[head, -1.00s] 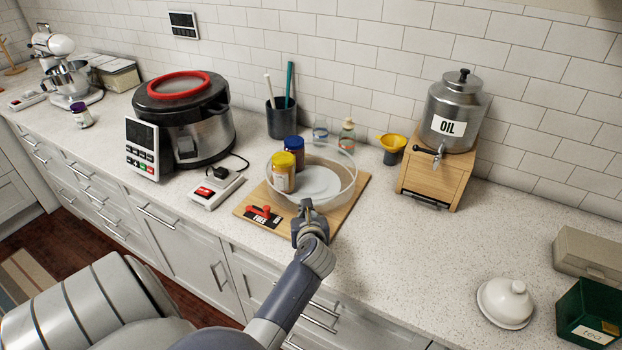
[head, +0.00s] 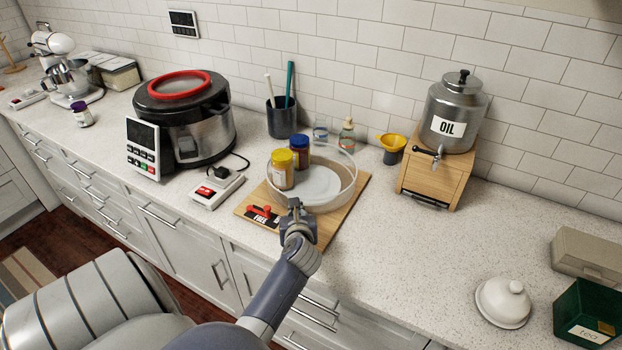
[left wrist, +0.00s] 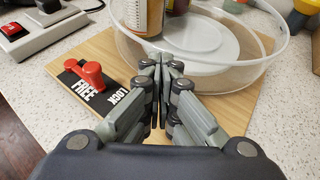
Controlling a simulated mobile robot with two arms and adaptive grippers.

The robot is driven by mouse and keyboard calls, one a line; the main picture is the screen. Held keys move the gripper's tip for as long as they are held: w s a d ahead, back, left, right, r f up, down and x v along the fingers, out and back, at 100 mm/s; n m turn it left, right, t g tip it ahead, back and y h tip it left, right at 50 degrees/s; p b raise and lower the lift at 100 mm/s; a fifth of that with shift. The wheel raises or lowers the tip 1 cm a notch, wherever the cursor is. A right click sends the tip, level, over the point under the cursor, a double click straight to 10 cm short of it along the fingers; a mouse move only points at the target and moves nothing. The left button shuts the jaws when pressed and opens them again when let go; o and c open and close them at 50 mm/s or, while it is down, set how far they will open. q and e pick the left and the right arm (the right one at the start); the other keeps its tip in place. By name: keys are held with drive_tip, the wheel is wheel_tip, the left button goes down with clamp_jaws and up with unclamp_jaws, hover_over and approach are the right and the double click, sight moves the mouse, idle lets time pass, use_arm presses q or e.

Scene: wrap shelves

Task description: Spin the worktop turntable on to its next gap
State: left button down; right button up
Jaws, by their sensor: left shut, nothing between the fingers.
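The turntable (head: 345,193) is a clear, round, low-walled tray with a pale disc inside, on a wooden board (head: 352,203). A yellow-capped jar (head: 283,172) and a blue-capped jar (head: 300,153) stand in its left part. My left gripper (head: 293,205) is shut and empty at the turntable's front rim. In the left wrist view its fingertips (left wrist: 167,62) overlap the clear wall (left wrist: 215,78); exact contact is hard to tell. A red lever (left wrist: 90,75) sits on a black plate marked FREE and LOCK, by the FREE word. My right gripper is out of view.
A white switch box (head: 216,188) and a large cooker (head: 185,120) stand left of the board. A dark utensil cup (head: 281,118) and small bottles are behind. An oil dispenser (head: 445,135) stands at right.

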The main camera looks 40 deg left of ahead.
use_arm(q)
drive_tip(key=shift+w+r, duration=0.1)
drive_tip(key=shift+r, duration=0.1)
drive_tip(key=shift+s+a+p, duration=0.35)
drive_tip(key=shift+a+p, duration=0.05)
drive_tip(key=shift+a, duration=0.3)
drive_tip(key=shift+s+a+f, duration=0.15)
drive_tip(key=shift+a+f, duration=0.05)
drive_tip(key=shift+a, duration=0.1)
drive_tip(key=shift+s+d, duration=0.1)
drive_tip(key=shift+s, duration=0.1)
drive_tip(key=shift+s+d+p, duration=0.1)
drive_tip(key=shift+s+p, duration=0.4)
drive_tip(key=shift+s, duration=0.05)
drive_tip(key=shift+s+d+p, duration=0.15)
drive_tip(key=shift+s+p, duration=0.05)
drive_tip(key=shift+s, duration=0.3)
drive_tip(key=shift+s+d+p, duration=0.15)
drive_tip(key=shift+s, duration=0.35)
drive_tip(key=shift+f, duration=0.1)
